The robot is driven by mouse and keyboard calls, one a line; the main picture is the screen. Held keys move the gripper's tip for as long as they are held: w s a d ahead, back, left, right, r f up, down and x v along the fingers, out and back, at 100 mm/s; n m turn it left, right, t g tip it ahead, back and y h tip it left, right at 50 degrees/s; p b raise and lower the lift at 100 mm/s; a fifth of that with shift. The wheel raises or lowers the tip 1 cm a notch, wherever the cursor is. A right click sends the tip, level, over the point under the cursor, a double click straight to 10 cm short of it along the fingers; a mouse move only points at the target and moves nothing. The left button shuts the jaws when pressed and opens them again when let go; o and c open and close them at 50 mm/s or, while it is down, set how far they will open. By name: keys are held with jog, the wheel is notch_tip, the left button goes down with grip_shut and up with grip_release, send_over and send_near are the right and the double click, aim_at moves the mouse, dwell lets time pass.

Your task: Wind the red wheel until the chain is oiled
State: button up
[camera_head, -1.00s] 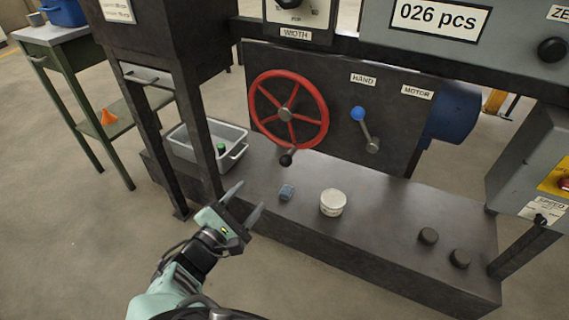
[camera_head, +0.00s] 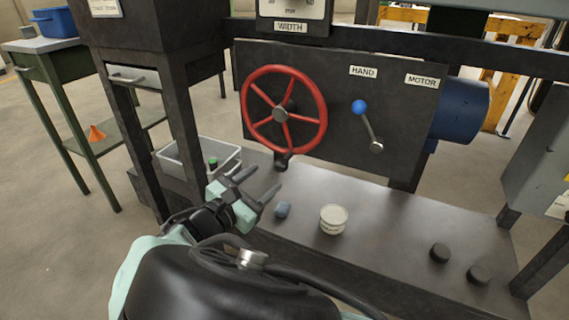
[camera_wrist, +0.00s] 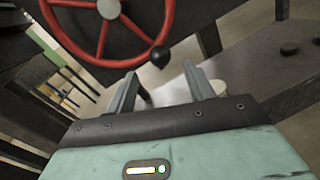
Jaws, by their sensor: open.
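The red wheel (camera_head: 323,108) stands upright on the dark panel, with spokes, a grey hub and a black knob (camera_head: 282,161) at its lower rim. My gripper (camera_head: 262,184) is open and empty, below and a little left of the knob in the head view. In the wrist view my two fingers (camera_wrist: 162,88) point up toward the wheel (camera_wrist: 165,20), and the knob (camera_wrist: 160,57) shows just beyond and between their tips, apart from them as far as I can tell. No chain can be made out in either view.
A lever with a blue ball (camera_head: 359,107) sits right of the wheel, by the HAND label. A grey bin (camera_head: 228,153) and a dark post (camera_head: 189,120) stand left.

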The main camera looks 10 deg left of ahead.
aim_at(277, 168)
jog(key=b+x, duration=0.2)
jog(key=x, duration=0.6)
grip_shut()
